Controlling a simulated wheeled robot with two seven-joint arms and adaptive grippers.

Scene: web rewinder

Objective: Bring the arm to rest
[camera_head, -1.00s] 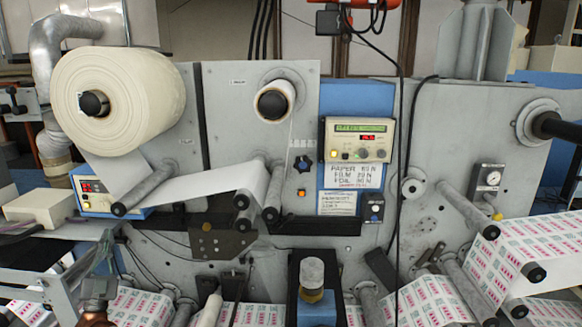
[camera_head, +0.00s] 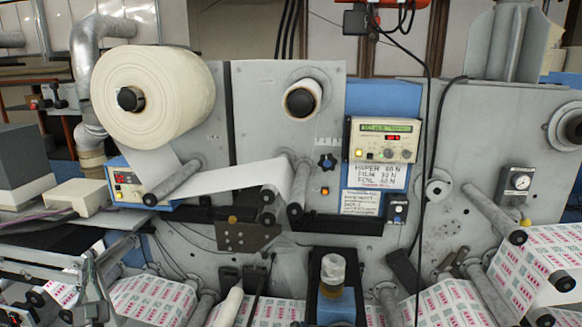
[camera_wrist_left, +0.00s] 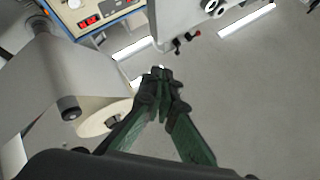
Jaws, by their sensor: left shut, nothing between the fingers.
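My left gripper (camera_wrist_left: 162,75) shows in the left wrist view, with dark green fingers and black tips. The tips are together with nothing between them, over the grey floor. In this view they are right of a grey roller (camera_wrist_left: 70,112) and below the instrument box with red digits (camera_wrist_left: 90,20). My right gripper is not in view.
The rewinder carries a large cream roll (camera_head: 150,98), a small core (camera_head: 301,99) and a control panel (camera_head: 383,140). Printed web (camera_head: 150,300) runs along the bottom. A black cable (camera_head: 428,120) hangs down the front. Bare floor (camera_wrist_left: 260,90) shows in the wrist view.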

